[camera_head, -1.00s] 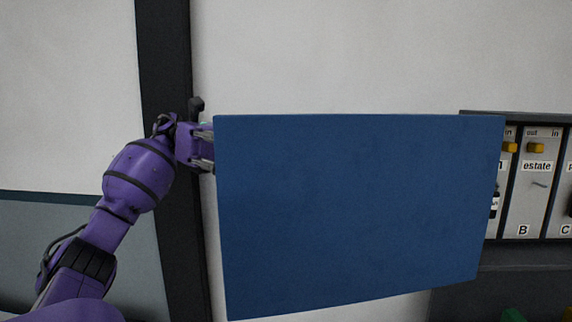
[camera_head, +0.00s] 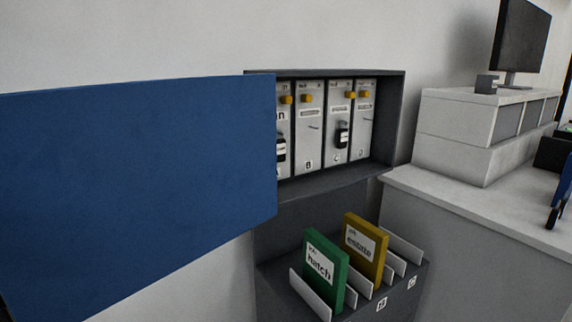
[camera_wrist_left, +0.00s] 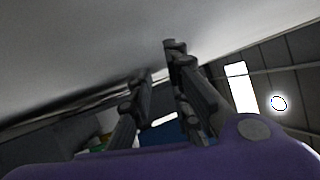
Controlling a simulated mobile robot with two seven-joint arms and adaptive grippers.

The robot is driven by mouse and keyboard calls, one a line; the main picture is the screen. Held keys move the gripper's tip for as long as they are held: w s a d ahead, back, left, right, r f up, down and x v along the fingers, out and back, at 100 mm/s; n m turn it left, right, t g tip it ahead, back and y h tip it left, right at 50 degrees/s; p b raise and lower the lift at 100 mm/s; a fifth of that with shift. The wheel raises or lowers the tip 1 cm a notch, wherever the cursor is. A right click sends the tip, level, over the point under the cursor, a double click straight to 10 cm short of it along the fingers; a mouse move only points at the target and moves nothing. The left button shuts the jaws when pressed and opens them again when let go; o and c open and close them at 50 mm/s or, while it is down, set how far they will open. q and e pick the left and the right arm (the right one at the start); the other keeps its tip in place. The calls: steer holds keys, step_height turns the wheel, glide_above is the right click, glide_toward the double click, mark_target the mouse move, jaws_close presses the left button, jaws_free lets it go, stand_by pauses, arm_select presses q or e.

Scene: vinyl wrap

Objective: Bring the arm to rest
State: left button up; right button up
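My left gripper (camera_wrist_left: 160,72) shows in the left wrist view. Its two dark fingers are apart with nothing between them, close to a pale wall surface. A patch of blue (camera_wrist_left: 168,132) shows behind the fingers. My left arm is out of the head view, and my right gripper is in neither view. In the head view, a large blue panel (camera_head: 140,150) stands at the left of an open grey cabinet (camera_head: 392,125) and covers its left side.
The cabinet holds several grey units with yellow knobs (camera_head: 307,99). Below, a dark rack (camera_head: 370,307) holds a green "hatch" folder (camera_head: 325,270) and a yellow "estate" folder (camera_head: 365,247). A white counter (camera_head: 470,205) with a monitor (camera_head: 520,40) stands at the right.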

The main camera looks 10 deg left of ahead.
arm_select(q)
steer(key=s+d+f+n+g+y, duration=0.25)
steer(key=s+f+n, duration=0.2)
steer(key=f, duration=0.75)
steer(key=s+d+f+n+g+y+p, duration=0.15)
steer(key=s+d+f+n+y, duration=0.35)
steer(key=f, duration=0.7)
steer(key=s+d+f+n+g+y, duration=0.15)
steer(key=s+f+n, duration=0.35)
steer(key=f, duration=0.7)
steer(key=s+d+f+n+g, duration=0.2)
steer(key=s+d+f, duration=0.2)
steer(key=s+d, duration=0.3)
steer(key=s+d+f+n+g+h+p, duration=0.1)
steer(key=s+d+f+n+g, duration=0.1)
steer(key=s+d+f, duration=0.3)
steer(key=s+d+f+n+g+h, duration=0.1)
steer(key=s+d+f+n+g, duration=0.1)
steer(key=s+d, duration=0.8)
step_height(320, 180, down, 2)
steer(key=shift+s+d+f+n+g, duration=0.25)
steer(key=shift+s+n+g, duration=0.1)
steer(key=shift+s+n, duration=0.1)
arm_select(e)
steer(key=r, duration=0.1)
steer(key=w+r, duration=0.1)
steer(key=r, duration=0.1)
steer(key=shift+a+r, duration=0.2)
